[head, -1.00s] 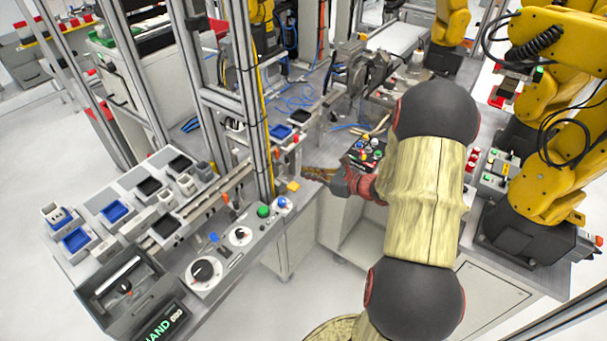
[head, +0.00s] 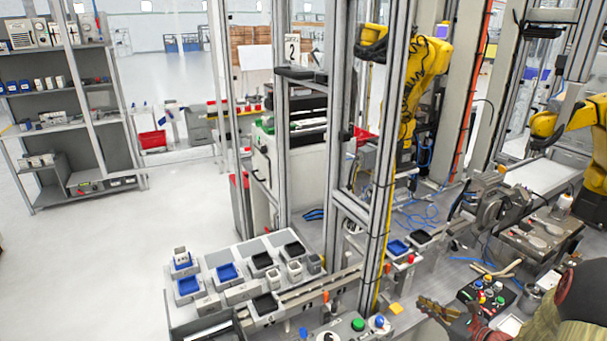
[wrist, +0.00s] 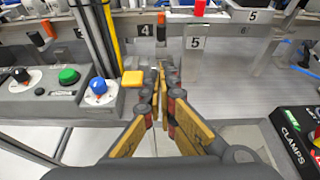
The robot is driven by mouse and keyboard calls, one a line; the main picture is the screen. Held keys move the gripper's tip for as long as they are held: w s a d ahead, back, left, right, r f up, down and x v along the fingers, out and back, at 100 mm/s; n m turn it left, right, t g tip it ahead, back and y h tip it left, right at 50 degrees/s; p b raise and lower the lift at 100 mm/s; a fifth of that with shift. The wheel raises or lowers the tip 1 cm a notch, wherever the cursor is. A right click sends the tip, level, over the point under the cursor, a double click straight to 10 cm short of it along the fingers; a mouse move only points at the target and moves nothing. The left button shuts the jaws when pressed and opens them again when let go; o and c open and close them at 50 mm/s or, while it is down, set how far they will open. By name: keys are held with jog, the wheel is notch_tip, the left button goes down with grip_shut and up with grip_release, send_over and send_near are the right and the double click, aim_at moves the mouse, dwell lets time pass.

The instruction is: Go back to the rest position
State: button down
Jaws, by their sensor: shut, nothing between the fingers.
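My gripper (wrist: 161,82) is shut and empty in the wrist view, its yellow-and-dark fingers pointing at the front edge of the workbench (wrist: 235,85). In the head view my gripper (head: 428,306) shows at the lower right, beside the yellow block (head: 396,308) on the bench edge. The same yellow block (wrist: 133,79) is just left of my fingertips in the wrist view. Whether the fingers touch the bench cannot be told. My arm (head: 575,310) is partly cut off by the right edge of the head view.
A green button (wrist: 68,76) and a blue knob (wrist: 98,86) sit left of my gripper. A clamps button box (wrist: 300,135) is close on the right. Metal posts (head: 385,160) rise from the bench. Open floor (head: 90,260) lies at the left.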

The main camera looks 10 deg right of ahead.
jog(key=s+a+f+n+g+y, duration=0.2)
jog(key=s+a+f+n+g, duration=0.15)
jog(key=s+a+n, duration=0.2)
jog(key=s+a+r+n+g, duration=0.5)
jog(key=s+a+n+g, duration=0.2)
jog(key=s+a+n, duration=0.35)
jog(key=s+a+r+n+t+h, duration=0.1)
jog(key=s+a+r+n+h, duration=0.2)
jog(key=r+n, duration=0.5)
jog(key=s+a+r+n+t+h, duration=0.2)
jog(key=s+a+r+n, duration=0.4)
jog(key=r, duration=0.4)
jog(key=shift+a+r+n+h, duration=0.35)
jog(key=shift+n+h, duration=0.45)
jog(key=shift+n, duration=0.1)
